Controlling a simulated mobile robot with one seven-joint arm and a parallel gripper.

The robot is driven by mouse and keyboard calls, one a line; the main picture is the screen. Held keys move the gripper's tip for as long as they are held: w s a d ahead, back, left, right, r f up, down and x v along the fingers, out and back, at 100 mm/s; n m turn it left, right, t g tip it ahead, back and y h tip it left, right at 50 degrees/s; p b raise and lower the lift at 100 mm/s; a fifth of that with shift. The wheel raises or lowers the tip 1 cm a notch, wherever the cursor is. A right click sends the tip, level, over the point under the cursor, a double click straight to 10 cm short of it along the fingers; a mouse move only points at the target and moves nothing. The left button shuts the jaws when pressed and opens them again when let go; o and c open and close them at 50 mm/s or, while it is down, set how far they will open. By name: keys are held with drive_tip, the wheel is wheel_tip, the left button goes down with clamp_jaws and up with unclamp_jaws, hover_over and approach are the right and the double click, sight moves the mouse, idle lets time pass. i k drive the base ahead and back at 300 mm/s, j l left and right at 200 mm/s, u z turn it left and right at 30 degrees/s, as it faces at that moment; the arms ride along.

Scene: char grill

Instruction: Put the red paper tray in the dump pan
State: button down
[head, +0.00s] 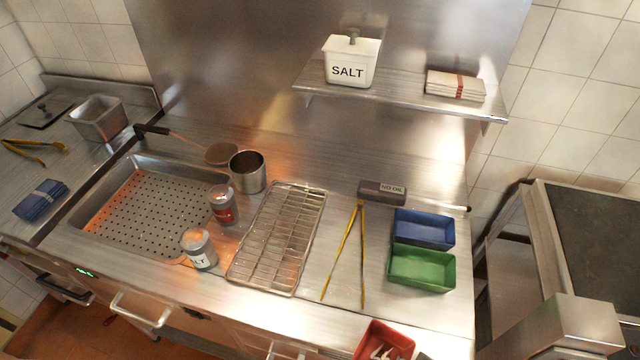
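The red paper tray (398,341) is at the bottom edge of the head view, at the front of the steel counter, and is partly cut off by the picture edge. Small pale shapes show inside it; I cannot tell what they are. The dump pan appears to be the wide sunken pan with a perforated floor (150,212) on the left of the counter. Its floor looks bare, and an orange glow falls on its left side. The red tray is outside the pan, far to its right.
Between them are a salt shaker (199,249), a second shaker (223,205), a wire rack (278,238) and yellow tongs (346,252). Blue (424,229) and green (421,270) trays stand at right. A shelf (400,99) overhangs the back.

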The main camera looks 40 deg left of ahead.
sight(167, 228)
drive_tip(key=u, duration=0.4)
drive_tip(key=j+u, duration=0.15)
drive_tip(key=u, duration=0.25)
drive_tip(key=i+u, duration=0.1)
drive_tip(key=u, duration=0.35)
drive_tip(key=i+j+u, duration=0.1)
drive_tip(key=u, duration=0.3)
drive_tip(key=i+j+u, duration=0.1)
drive_tip(key=u, duration=0.3)
drive_tip(key=i+u, duration=0.2)
drive_tip(key=u, duration=0.2)
drive_tip(key=i+j+z, duration=0.1)
drive_tip(key=i, duration=0.15)
drive_tip(key=i+j+z, duration=0.1)
drive_tip(key=i, duration=0.2)
drive_tip(key=z, duration=0.4)
drive_tip(key=i+j+z, duration=0.1)
drive_tip(key=z, duration=0.25)
drive_tip(key=j+z, duration=0.15)
drive_tip(key=z, duration=0.25)
drive_tip(key=j+z, duration=0.1)
drive_tip(key=z, duration=0.25)
